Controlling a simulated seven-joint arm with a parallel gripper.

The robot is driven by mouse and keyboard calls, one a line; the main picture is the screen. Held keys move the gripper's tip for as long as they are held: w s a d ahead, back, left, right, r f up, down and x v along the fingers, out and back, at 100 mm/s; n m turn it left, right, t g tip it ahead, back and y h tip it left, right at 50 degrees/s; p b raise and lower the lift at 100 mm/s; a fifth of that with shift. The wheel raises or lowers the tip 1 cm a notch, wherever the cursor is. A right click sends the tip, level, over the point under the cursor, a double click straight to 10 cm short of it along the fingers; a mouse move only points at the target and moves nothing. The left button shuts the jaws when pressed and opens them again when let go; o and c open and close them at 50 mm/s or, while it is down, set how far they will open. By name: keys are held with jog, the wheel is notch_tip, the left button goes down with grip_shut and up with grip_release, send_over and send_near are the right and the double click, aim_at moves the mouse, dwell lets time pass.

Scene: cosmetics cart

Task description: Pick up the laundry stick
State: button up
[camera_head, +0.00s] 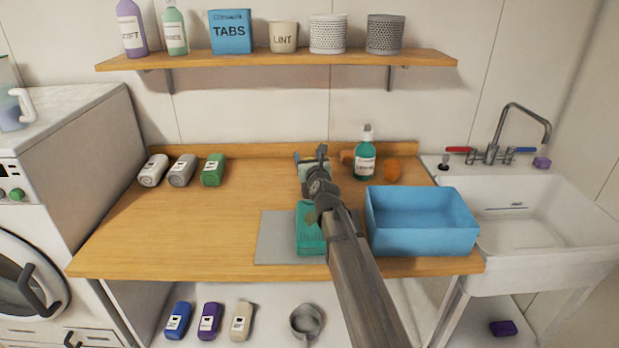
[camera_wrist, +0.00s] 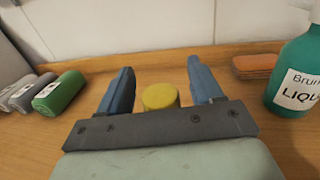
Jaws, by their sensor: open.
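A short yellow cylinder (camera_wrist: 160,97), which looks like the laundry stick, stands near the back of the wooden counter in the wrist view. My gripper (camera_wrist: 160,72) is open. Its two blue-grey fingers are on either side of the cylinder, with a visible gap on both sides. The cylinder's lower part is hidden behind the dark gripper bar. In the head view my gripper (camera_head: 309,160) is over the back middle of the counter, and I cannot make out the cylinder there.
A teal bottle (camera_head: 365,160), an orange object (camera_head: 392,170) and an orange-brown block (camera_wrist: 254,66) are right of my gripper. A blue bin (camera_head: 422,240) and green item (camera_head: 309,230) on a grey mat (camera_head: 275,238) are nearer. The left counter is mostly clear.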

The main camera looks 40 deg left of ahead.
jog(key=c, duration=1.1)
jog(key=shift+o, duration=0.2)
jog(key=shift+r, duration=0.1)
